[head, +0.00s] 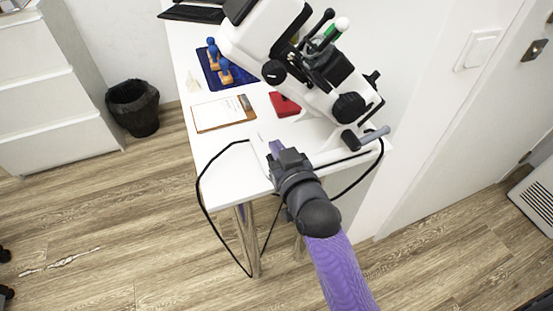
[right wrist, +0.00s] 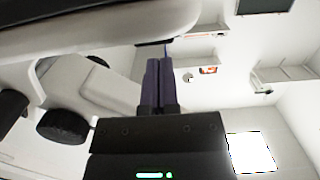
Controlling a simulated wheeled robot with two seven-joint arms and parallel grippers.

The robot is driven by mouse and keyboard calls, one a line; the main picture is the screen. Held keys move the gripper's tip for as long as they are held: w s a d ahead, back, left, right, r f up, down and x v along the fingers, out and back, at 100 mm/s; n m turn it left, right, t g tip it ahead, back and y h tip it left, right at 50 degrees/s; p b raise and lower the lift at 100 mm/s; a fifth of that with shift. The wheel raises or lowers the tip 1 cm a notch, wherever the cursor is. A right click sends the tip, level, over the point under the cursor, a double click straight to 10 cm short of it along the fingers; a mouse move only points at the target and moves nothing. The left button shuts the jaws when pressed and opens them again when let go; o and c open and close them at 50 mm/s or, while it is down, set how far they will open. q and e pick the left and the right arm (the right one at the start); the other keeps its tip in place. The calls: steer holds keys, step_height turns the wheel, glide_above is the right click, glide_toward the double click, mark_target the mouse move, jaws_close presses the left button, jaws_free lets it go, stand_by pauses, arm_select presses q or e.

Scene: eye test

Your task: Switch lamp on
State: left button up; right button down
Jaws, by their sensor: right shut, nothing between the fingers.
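A white slit-lamp instrument (head: 262,45) with black knobs and a green-and-white part stands on the white table. Its pale base reaches toward the table's front edge, with a grey-tipped lever (head: 373,137) at the right. My right gripper (head: 275,148) is over the front of the table, beside the instrument's base. Its purple fingers are shut and empty. In the right wrist view the shut fingers (right wrist: 158,82) point up beneath a white part of the instrument (right wrist: 100,32), with a black knob (right wrist: 62,131) to their left. I cannot tell whether they touch it. My left gripper is not in view.
The white table (head: 225,182) also holds a clipboard (head: 222,113), a red object (head: 284,104) and a blue mat (head: 213,78) with wooden-and-blue items. Black cables hang off its front. A black bin (head: 134,107) and white drawers (head: 45,110) are left. A wall switch (head: 481,50) is right.

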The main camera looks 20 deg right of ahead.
steer(key=shift+w+f+b, duration=0.15)
steer(key=shift+f+b, duration=0.15)
steer(key=shift+f, duration=0.55)
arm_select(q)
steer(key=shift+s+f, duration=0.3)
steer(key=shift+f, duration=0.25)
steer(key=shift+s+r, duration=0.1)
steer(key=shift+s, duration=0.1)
